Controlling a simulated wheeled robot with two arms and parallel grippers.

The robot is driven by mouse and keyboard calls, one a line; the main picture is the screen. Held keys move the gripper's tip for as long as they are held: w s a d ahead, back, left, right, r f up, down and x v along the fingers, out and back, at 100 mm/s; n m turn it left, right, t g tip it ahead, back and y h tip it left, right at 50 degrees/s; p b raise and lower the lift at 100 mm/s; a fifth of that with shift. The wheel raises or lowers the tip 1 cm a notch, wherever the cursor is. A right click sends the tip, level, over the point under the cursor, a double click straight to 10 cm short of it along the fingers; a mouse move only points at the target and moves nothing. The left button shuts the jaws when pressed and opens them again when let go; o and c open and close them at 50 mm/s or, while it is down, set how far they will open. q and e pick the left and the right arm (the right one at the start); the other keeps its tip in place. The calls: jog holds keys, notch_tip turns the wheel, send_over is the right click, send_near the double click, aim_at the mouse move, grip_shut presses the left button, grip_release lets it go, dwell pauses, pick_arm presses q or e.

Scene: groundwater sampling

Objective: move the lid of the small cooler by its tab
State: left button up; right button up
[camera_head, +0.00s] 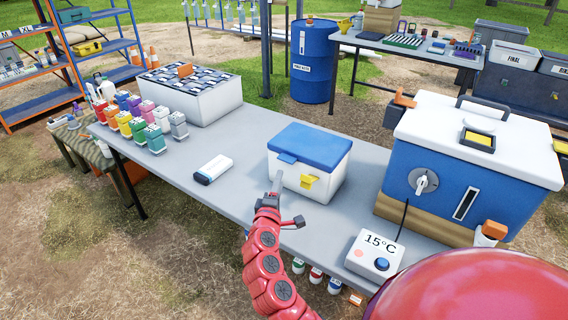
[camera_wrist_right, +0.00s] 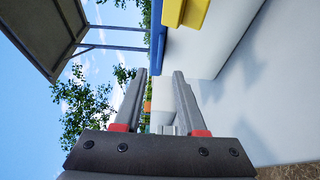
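The small cooler (camera_head: 326,187) stands on the grey table, with a white body and a blue lid (camera_head: 312,142) that sits on top of it. A yellow latch (camera_head: 309,182) is on the front wall. My right gripper (camera_head: 277,182) is in front of the cooler, its tips just below and left of the tab. In the right wrist view, its fingers (camera_wrist_right: 159,74) stand apart with nothing gripped; the blue lid edge (camera_wrist_right: 157,38) and yellow latch (camera_wrist_right: 184,12) lie beyond. My left gripper is not in view.
A large blue-white cooler (camera_head: 447,187) and a 15°C display box (camera_head: 374,256) stand to the right. A white device (camera_head: 213,169) lies to the left, with colored bottles (camera_head: 150,127) and a white box (camera_head: 192,101) beyond. The table between is clear.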

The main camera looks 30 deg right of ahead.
aim_at(285, 161)
jog(key=x, duration=0.8)
jog(key=shift+w+d, duration=0.2)
jog(key=shift+w, duration=0.05)
jog(key=shift+f, duration=0.1)
grip_shut()
dwell(0.9)
